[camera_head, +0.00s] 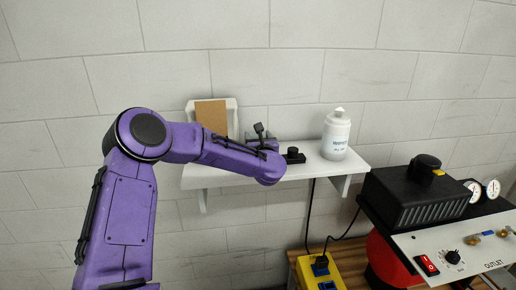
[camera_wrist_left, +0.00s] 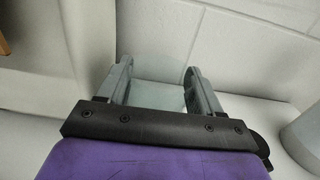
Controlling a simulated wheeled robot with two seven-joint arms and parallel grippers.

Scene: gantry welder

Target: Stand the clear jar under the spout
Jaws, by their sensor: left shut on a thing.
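My left gripper (camera_wrist_left: 160,80) is shut on the clear jar (camera_wrist_left: 158,97), a pale see-through body between the two grey fingers in the left wrist view. In the head view the left gripper (camera_head: 262,137) is at the wall shelf, mostly hidden behind my purple forearm. Only a faint greyish patch shows there, and I cannot tell whether the jar touches the shelf. No spout can be made out in either view. My right gripper is not in view.
The white shelf (camera_head: 228,177) holds a white labelled bottle (camera_head: 336,136), a small black object (camera_head: 293,156) and a brown board (camera_head: 211,117). At right stands a compressor-like machine (camera_head: 425,200) with gauges and an outlet panel (camera_head: 452,250). A yellow box (camera_head: 322,272) sits below.

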